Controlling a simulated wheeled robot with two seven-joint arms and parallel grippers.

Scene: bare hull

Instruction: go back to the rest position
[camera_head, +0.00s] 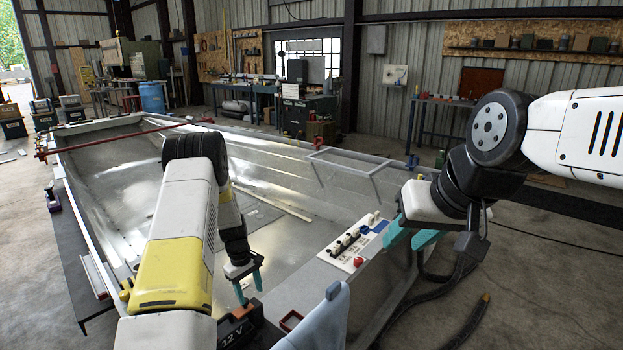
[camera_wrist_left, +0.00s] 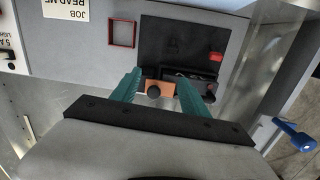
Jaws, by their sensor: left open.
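My left gripper (camera_head: 250,287) is open and points down over the boat's near bench, just above a black box marked 12 V (camera_head: 236,331). In the left wrist view its two teal fingers (camera_wrist_left: 158,93) stand apart, with an orange piece and black knob (camera_wrist_left: 153,91) showing between them. I cannot tell whether the fingers touch it. The black box (camera_wrist_left: 185,38) lies beyond the fingertips there. My right gripper (camera_head: 413,236) is at the right, beside the boat's edge; its teal fingers are apart, with nothing visible between them.
A switch panel (camera_head: 352,243) sits on the bench between the grippers. A clear windscreen frame (camera_head: 350,165) rises behind. The metal hull (camera_head: 120,180) is mostly open inside.

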